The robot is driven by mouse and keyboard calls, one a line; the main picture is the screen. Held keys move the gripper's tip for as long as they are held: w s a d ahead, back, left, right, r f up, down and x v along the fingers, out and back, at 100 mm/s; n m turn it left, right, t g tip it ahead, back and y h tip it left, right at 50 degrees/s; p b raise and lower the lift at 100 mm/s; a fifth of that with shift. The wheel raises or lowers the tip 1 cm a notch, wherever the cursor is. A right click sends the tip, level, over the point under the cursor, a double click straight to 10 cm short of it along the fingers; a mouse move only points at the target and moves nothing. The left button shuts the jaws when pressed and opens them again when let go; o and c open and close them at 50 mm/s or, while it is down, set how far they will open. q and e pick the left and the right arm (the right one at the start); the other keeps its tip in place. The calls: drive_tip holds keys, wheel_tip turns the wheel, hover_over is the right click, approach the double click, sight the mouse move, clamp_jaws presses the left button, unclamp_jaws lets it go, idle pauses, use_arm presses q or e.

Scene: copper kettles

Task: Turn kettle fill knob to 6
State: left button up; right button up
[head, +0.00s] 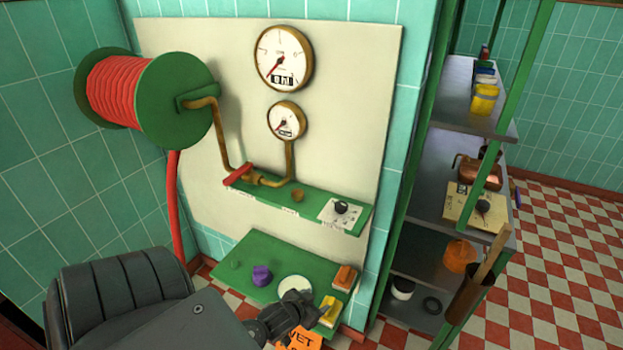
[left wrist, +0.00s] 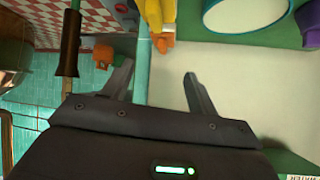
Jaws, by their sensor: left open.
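A black knob (head: 342,207) sits on a white marked dial plate (head: 338,216) at the right end of the upper green wall shelf (head: 315,205). Its setting is too small to read. My left gripper (head: 306,308) is in front of the lower green shelf, below and left of the knob and apart from it. In the left wrist view the left gripper's two fingers (left wrist: 160,82) are spread with nothing held between them. The knob cannot be made out in the left wrist view. My right gripper is not in view.
Two round gauges (head: 284,58) hang above a brass pipe with a red lever (head: 237,174). The lower green shelf (head: 240,250) holds a purple item (head: 262,275), a white round dish (head: 295,287), and orange and yellow items. A red hose reel (head: 130,92) stands left; a metal rack (head: 420,270) stands right.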

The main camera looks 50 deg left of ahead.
use_arm(q)
drive_tip(key=shift+g, duration=0.4)
drive_tip(key=shift+s+d+f+b, duration=0.1)
drive_tip(key=shift+s+f, duration=0.15)
drive_tip(key=shift+f, duration=0.5)
drive_tip(key=shift+s+f+b, duration=0.1)
drive_tip(key=shift+s+f, duration=0.15)
drive_tip(key=shift+f, duration=0.45)
drive_tip(key=shift+s+d+f+b, duration=0.1)
drive_tip(key=shift+s+f, duration=0.15)
drive_tip(key=shift+f, duration=0.5)
drive_tip(key=s+f+m+g, duration=0.1)
drive_tip(key=s+f+g, duration=0.1)
drive_tip(key=s+f, duration=0.65)
drive_tip(key=s+f+m+g, duration=0.1)
drive_tip(key=s+f+g, duration=0.1)
drive_tip(key=s+f, duration=0.65)
drive_tip(key=s+d+f+g, duration=0.2)
drive_tip(key=s+d+f, duration=0.3)
drive_tip(key=s, duration=0.3)
drive_tip(key=s+d+f+g+h, duration=0.1)
drive_tip(key=s+d+f+g, duration=0.1)
drive_tip(key=s+d+f, duration=0.3)
drive_tip(key=s+f, duration=0.2)
drive_tip(key=s, duration=0.1)
drive_tip(key=shift+s+d+m+g+h, duration=0.2)
drive_tip(key=shift+s+m+g+h, duration=0.1)
drive_tip(key=shift+s+m, duration=0.1)
